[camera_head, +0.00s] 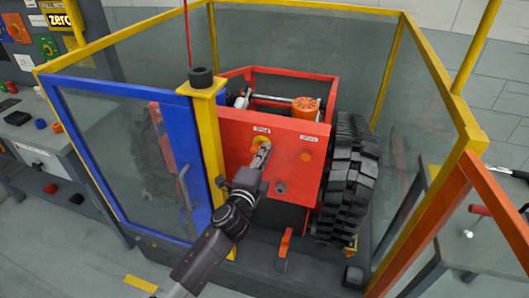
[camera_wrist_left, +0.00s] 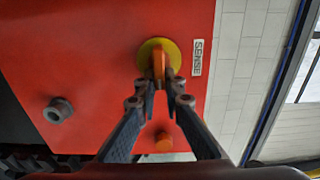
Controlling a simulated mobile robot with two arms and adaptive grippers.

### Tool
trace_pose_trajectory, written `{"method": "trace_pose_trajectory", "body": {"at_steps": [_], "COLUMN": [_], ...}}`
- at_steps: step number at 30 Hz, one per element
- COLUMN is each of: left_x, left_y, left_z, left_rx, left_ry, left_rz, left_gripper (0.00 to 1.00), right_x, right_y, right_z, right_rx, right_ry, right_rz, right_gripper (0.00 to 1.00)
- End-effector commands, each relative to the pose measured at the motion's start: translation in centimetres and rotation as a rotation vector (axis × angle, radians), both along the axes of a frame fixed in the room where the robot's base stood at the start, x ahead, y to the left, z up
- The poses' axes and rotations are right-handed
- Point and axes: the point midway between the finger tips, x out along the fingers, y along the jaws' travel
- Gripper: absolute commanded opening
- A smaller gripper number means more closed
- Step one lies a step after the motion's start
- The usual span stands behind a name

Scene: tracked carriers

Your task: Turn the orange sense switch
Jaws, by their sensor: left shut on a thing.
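The orange sense switch (camera_wrist_left: 158,62) sits on a round yellow plate on the red panel, next to a white "SENSE" label (camera_wrist_left: 197,57). In the head view its yellow plate (camera_head: 259,141) shows on the upper part of the panel, partly hidden by my gripper. My left gripper (camera_head: 264,150) reaches the switch from the front. In the left wrist view its fingertips (camera_wrist_left: 160,82) are closed on the switch's orange handle. My right gripper does not show in either view.
The red carrier (camera_head: 235,160) stands inside a yellow-framed clear enclosure, with a black track (camera_head: 350,180) on its right. A blue-framed door (camera_head: 125,165) is at the left. A grey knob (camera_head: 280,188) and an orange round button (camera_head: 306,155) are on the panel near the switch.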

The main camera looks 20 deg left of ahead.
Motion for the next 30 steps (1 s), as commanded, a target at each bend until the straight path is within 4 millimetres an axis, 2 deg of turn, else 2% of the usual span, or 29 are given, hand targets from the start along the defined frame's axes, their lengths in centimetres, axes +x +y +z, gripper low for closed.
{"method": "trace_pose_trajectory", "body": {"at_steps": [1,6,14,17,20,30], "left_x": [0.0,0.0,-0.1,-0.8,-2.3,-9.2], "left_y": [0.0,0.0,0.0,0.0,0.1,0.3], "left_z": [-0.1,0.0,-0.1,-0.2,-0.2,-0.1], "left_rx": [-0.001,-0.002,-0.002,-0.002,-0.001,-0.003], "left_ry": [0.001,0.001,0.001,0.002,0.002,0.003], "left_rz": [-0.001,-0.001,0.000,-0.001,-0.001,-0.001], "left_gripper": [0.11,0.26,0.26,0.26,0.26,0.26], "right_x": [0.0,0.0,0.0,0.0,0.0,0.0], "right_y": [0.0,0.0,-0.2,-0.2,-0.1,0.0], "right_z": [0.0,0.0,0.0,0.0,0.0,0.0], "right_rx": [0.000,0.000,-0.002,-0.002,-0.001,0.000], "right_ry": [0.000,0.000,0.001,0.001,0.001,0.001], "right_rz": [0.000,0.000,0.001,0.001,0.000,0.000], "right_gripper": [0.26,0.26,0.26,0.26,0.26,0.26]}}
